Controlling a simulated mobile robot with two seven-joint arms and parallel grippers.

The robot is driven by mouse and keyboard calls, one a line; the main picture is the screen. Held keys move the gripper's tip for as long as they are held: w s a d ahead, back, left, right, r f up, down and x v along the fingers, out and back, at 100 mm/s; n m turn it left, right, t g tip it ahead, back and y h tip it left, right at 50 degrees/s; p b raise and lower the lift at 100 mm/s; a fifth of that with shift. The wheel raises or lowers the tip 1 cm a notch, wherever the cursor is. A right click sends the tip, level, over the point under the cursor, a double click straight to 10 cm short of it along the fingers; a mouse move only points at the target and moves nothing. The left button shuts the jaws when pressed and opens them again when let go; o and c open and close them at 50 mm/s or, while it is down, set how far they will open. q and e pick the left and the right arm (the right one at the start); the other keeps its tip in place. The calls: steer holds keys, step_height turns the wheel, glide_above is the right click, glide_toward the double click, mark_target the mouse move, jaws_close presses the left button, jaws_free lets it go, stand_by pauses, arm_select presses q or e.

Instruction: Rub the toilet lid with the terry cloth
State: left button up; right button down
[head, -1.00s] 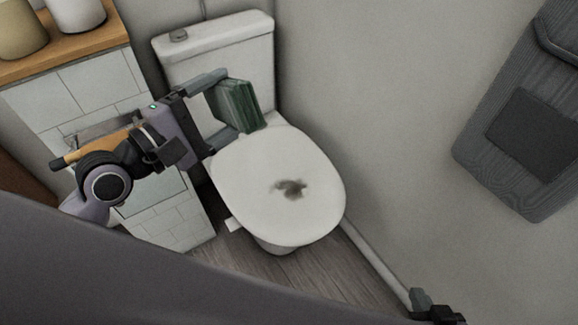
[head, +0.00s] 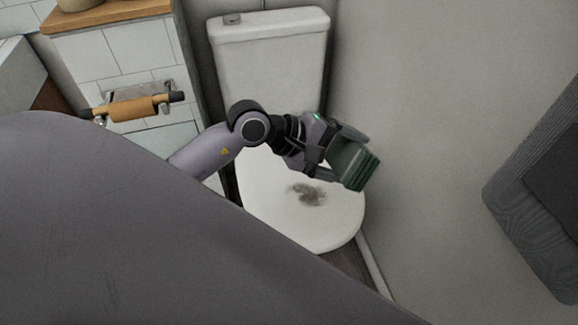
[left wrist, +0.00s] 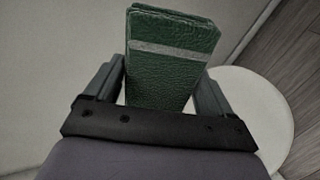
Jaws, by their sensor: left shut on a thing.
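The toilet lid (head: 285,212) is white and closed, with a dark brown-grey stain (head: 308,194) near its middle. In the left wrist view part of the lid (left wrist: 262,118) shows at the right. My left gripper (head: 345,158) is shut on the green folded terry cloth (head: 352,166), above the right side of the lid. In the left wrist view the cloth (left wrist: 170,62) stands out between the two fingers. I cannot tell whether the cloth touches the lid. My right gripper is not in view.
The white cistern (head: 272,65) stands behind the lid. A toilet-roll holder (head: 138,106) is on the tiled wall at the left, below a wooden shelf (head: 105,14). A plain wall is close on the right, with a dark grey panel (head: 545,190).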

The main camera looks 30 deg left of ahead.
arm_select(q)
steer(key=f+g, duration=0.1)
steer(key=f, duration=0.1)
steer(key=f+m+g+y+b, duration=0.1)
steer(key=f, duration=0.1)
steer(key=w+f+g+y, duration=0.1)
steer(key=f, duration=0.1)
steer(key=shift+a+m, duration=0.35)
steer(key=shift+m, duration=0.05)
steer(key=a+f+m+g+y+b, duration=0.2)
steer(key=a+f+g+y+b, duration=0.2)
steer(key=a+f, duration=0.9)
steer(key=f+y+b, duration=0.1)
steer(key=y+b, duration=0.2)
steer(key=b, duration=0.1)
steer(key=shift+w+a+f+m+b, duration=0.15)
steer(key=shift+w+f+m+b, duration=0.15)
steer(key=shift+w+b, duration=0.1)
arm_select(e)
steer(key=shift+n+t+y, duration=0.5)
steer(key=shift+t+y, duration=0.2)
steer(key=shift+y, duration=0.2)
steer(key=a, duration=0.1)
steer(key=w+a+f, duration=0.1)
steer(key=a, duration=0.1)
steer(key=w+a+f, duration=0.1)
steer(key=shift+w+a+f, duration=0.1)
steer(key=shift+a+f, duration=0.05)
